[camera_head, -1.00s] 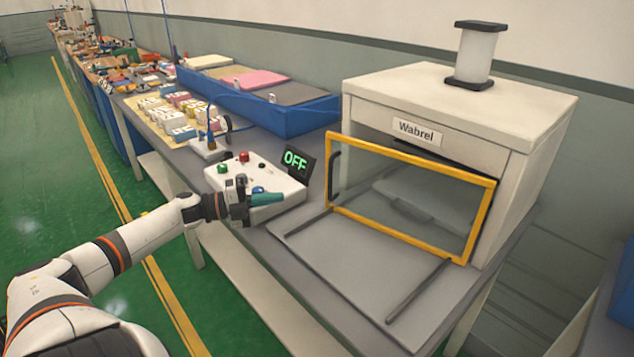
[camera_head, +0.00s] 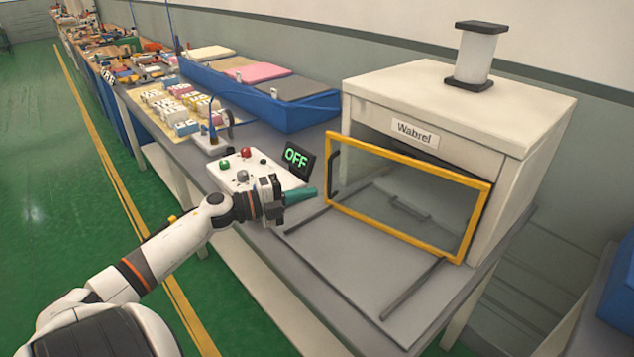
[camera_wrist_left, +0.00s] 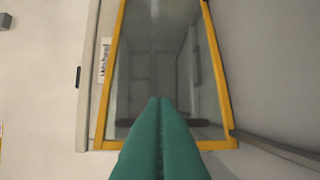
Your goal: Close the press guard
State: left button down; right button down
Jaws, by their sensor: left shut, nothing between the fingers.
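The press (camera_head: 460,115) is a cream box labelled "Wabrel" on the bench. Its guard (camera_head: 398,247) is a clear panel in a yellow frame. It stands tilted at the front, with gaps showing between its frame and the press body. A dark handle (camera_head: 333,172) is on its left side. My left gripper (camera_head: 301,196), with green fingers, is shut and empty, just left of the guard's left edge and apart from it in the head view. My right gripper is not in view.
Two dark rails (camera_head: 412,288) lie on the grey plate (camera_head: 345,265) before the guard. A blue tray (camera_head: 260,112) is behind.

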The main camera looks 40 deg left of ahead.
pick_arm(q)
jog(key=shift+w+a, duration=0.15)
jog(key=shift+w, duration=1.1)
jog(key=shift+w+a, duration=0.15)
jog(key=shift+w, duration=1.05)
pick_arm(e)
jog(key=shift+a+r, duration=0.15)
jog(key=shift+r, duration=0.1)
pick_arm(q)
jog(key=shift+f, duration=0.1)
